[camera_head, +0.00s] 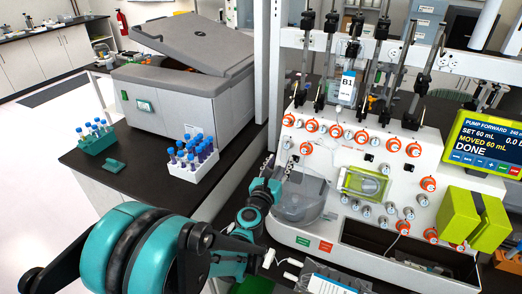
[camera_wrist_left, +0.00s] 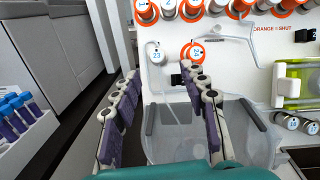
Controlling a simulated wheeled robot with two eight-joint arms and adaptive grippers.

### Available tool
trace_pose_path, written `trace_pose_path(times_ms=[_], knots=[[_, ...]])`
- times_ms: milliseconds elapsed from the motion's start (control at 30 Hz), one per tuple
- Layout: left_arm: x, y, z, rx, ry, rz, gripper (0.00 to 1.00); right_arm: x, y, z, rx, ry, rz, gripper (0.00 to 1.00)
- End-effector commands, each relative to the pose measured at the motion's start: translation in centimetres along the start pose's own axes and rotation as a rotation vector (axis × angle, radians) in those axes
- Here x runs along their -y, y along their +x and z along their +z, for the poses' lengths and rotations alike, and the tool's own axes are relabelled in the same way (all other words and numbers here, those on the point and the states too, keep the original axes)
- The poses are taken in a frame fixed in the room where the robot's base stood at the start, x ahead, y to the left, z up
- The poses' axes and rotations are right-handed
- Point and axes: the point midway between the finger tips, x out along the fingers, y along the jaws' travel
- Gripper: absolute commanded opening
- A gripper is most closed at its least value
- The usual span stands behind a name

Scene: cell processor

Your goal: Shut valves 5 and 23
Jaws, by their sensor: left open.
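The white cell processor panel (camera_head: 345,160) carries several numbered valve knobs, some with orange showing and some grey-white. Printed text there reads "ORANGE = SHUT". Valve 23 (camera_wrist_left: 153,52) is grey-white, with no orange showing, at the left of the second row; an orange valve (camera_wrist_left: 194,52) sits right beside it. My left gripper (camera_head: 277,168) is open and empty in front of the panel's left side, below valve 23. In the wrist view its fingers (camera_wrist_left: 160,85) are spread apart. My right gripper is not in view.
A translucent round housing (camera_head: 300,198) is just behind my left gripper. A green-framed unit (camera_head: 364,184) is to its right. The screen (camera_head: 487,143) reads "DONE". White (camera_head: 193,172) and teal (camera_head: 97,143) tube racks stand left, near a grey lidded box (camera_head: 185,100). Clamps and a bag hang above.

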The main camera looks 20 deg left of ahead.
Motion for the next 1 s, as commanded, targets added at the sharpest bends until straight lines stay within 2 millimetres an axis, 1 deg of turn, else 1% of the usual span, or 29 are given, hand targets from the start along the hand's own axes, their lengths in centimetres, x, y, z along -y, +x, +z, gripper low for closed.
trace_pose_path(times_ms=[67, 167, 400, 500, 633, 900, 933, 967, 1000], knots=[[-0.4, 0.5, -0.3, 0.003, -0.040, 0.012, 0.44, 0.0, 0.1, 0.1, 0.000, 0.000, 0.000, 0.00], [-0.4, 1.6, -0.3, 0.003, -0.049, 0.014, 0.44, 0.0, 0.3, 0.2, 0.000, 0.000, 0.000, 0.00], [-0.4, 5.6, -0.4, 0.004, -0.044, 0.013, 0.44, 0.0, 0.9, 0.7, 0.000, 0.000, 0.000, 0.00], [-0.4, 6.8, -0.3, 0.004, -0.044, 0.012, 0.44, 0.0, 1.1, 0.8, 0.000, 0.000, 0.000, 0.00], [-0.4, 7.7, -0.3, 0.005, -0.042, 0.012, 0.44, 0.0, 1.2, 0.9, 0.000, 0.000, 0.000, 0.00], [-0.4, 7.9, -0.2, 0.005, -0.041, 0.012, 0.44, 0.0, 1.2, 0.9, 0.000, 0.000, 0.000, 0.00], [-0.4, 7.9, -0.2, 0.005, -0.041, 0.012, 0.38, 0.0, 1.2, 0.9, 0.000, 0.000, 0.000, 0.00], [-0.4, 7.9, -0.2, 0.005, -0.041, 0.012, 0.30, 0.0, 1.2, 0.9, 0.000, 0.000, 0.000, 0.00], [-0.4, 7.9, -0.2, 0.005, -0.041, 0.012, 0.20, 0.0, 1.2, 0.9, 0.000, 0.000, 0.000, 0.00]])
